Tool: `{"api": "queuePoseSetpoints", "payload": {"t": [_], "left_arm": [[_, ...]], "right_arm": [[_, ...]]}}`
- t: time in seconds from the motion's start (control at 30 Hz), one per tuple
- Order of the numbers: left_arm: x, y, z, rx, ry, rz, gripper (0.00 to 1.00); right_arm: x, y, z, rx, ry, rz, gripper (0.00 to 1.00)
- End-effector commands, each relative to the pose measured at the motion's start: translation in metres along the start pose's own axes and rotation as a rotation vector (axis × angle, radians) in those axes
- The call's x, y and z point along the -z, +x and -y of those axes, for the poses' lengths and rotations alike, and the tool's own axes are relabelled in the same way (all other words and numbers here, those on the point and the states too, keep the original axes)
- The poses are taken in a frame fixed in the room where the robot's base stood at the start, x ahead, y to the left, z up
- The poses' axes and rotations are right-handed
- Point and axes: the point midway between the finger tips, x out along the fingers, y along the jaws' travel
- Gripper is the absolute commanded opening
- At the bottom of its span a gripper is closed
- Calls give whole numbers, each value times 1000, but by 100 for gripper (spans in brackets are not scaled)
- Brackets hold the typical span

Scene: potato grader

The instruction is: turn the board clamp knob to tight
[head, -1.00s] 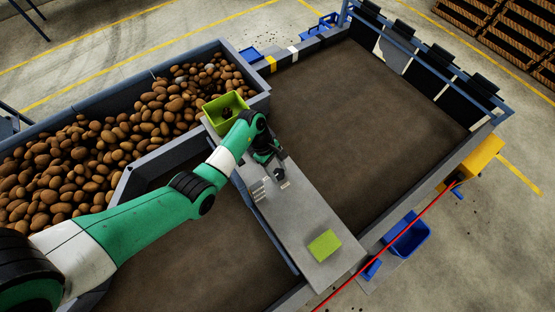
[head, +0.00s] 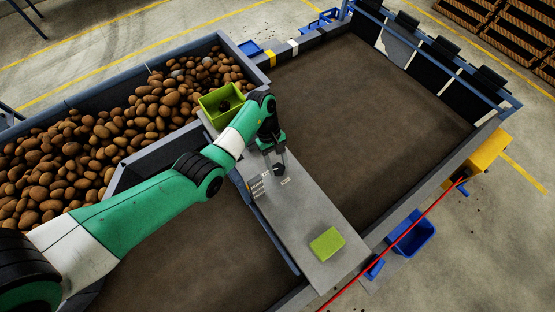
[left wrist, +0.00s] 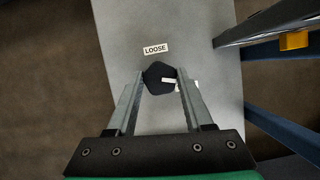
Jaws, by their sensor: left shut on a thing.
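The board clamp knob (left wrist: 158,78) is a dark, many-sided knob with a white pointer mark, on the grey board. In the left wrist view it sits between the fingertips of my left gripper (left wrist: 160,80), which is shut on it. A white label reading LOOSE (left wrist: 155,48) lies beyond the knob. A second white label beside the right finger is partly hidden, and I cannot read it. The pointer mark points right, toward that second label. In the head view my left gripper (head: 279,168) reaches down to the knob on the grey board (head: 300,225). My right gripper is not in view.
A green tub (head: 215,108) stands at the board's far end and a green sponge-like block (head: 327,243) lies near its front end. Potatoes (head: 110,140) fill the bin at left. A red cord (head: 400,240) runs along the right.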

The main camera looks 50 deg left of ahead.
Motion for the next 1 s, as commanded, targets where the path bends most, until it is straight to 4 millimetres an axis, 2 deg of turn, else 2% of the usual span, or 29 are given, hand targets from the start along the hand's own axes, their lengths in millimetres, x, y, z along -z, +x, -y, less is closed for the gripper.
{"api": "queuePoseSetpoints", "payload": {"t": [0.1, 0.4, 0.93, 0.97, 1.0], "left_arm": [[1, 2, -1, 29, 73, 1, 0], [0, 1, -2, 82, 197, 0, 0], [-1, 0, -1, 93, 226, 1, 0], [-1, 0, -1, 93, 226, 1, 55], [-1, 0, -1, 93, 225, 1, 62]], "right_arm": [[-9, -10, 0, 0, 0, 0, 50], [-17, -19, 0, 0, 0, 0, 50], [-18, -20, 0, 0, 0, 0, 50], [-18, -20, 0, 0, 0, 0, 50], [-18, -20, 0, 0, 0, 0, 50]]}}
